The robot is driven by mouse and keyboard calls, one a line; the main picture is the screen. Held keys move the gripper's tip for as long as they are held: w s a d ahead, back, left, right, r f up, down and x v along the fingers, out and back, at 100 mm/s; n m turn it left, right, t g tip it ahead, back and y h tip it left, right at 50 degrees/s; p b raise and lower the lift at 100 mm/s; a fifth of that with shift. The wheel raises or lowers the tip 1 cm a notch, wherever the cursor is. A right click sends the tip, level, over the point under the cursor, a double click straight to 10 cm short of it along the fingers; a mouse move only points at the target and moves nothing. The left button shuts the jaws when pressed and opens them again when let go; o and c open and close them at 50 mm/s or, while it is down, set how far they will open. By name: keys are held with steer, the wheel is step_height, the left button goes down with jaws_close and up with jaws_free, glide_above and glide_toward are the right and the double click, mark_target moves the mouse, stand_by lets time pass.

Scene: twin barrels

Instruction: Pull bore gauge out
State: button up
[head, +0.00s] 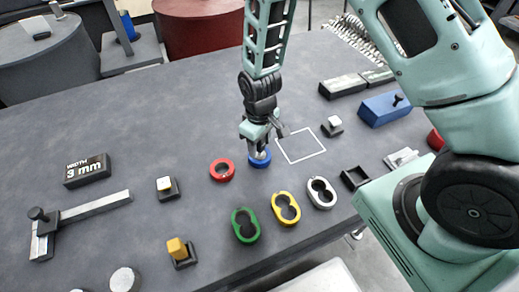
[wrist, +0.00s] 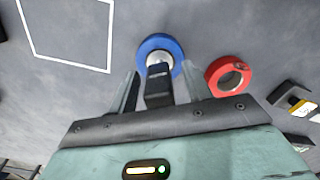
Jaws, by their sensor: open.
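The bore gauge (wrist: 158,88) has a dark handle and a silver lower part, which sits in the opening of a blue ring (wrist: 162,43). In the head view the blue ring (head: 259,161) stands on the grey table beneath my gripper (head: 262,138), which mostly hides the gauge there. In the wrist view my gripper (wrist: 158,86) is open, with one finger on each side of the dark handle. A gap shows at the sides of the handle. How deep the gauge sits in the ring is hidden.
A red ring (head: 222,170) is close on the left. A white square outline (head: 301,146) on the table to the right is empty. A caliper (head: 80,215) lies at left.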

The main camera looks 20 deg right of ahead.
jaws_close()
steer(key=shift+r+p, duration=0.6)
steer(key=shift+r, duration=0.1)
stand_by(0.4)
steer(key=shift+r+p, duration=4.3)
steer(key=shift+r, duration=1.15)
